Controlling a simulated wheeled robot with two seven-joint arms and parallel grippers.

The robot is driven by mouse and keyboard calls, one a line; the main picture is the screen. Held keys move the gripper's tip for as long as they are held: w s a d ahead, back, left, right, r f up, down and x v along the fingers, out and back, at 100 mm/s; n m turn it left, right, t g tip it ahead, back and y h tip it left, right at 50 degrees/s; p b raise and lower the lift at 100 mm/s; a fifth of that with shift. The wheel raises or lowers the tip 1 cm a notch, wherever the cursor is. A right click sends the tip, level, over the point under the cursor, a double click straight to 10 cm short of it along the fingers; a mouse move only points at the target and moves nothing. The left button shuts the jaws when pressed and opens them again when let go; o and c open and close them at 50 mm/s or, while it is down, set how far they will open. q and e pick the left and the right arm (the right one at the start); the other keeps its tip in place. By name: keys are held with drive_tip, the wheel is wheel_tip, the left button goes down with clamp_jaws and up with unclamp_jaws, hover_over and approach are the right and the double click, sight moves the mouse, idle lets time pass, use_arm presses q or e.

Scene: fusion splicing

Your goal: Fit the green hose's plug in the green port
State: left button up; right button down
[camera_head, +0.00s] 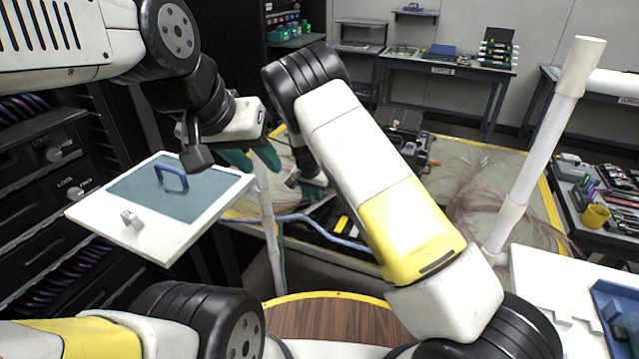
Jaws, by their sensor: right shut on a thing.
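My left gripper (250,150) hangs at the upper left, left of my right gripper. Its fingers are hard to make out, so I cannot tell whether it is open or shut. A dark green piece (268,157), which may be part of the green hose, shows beside it. My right gripper (303,179) points down over the far table, partly behind my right arm. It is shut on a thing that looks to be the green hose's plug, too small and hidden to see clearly. I cannot make out the green port.
A white board with a teal panel and blue handle (172,177) stands at the left. A white post (545,150) rises at the right, and a thinner one (268,215) near the middle. A blue cable (310,221) and a dark case (405,130) lie on the table.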

drive_tip(key=shift+f, duration=0.15)
drive_tip(key=c, duration=1.2)
unclamp_jaws()
drive_tip(key=shift+s, duration=0.1)
drive_tip(key=shift+c, duration=0.2)
drive_tip(key=shift+f, duration=0.1)
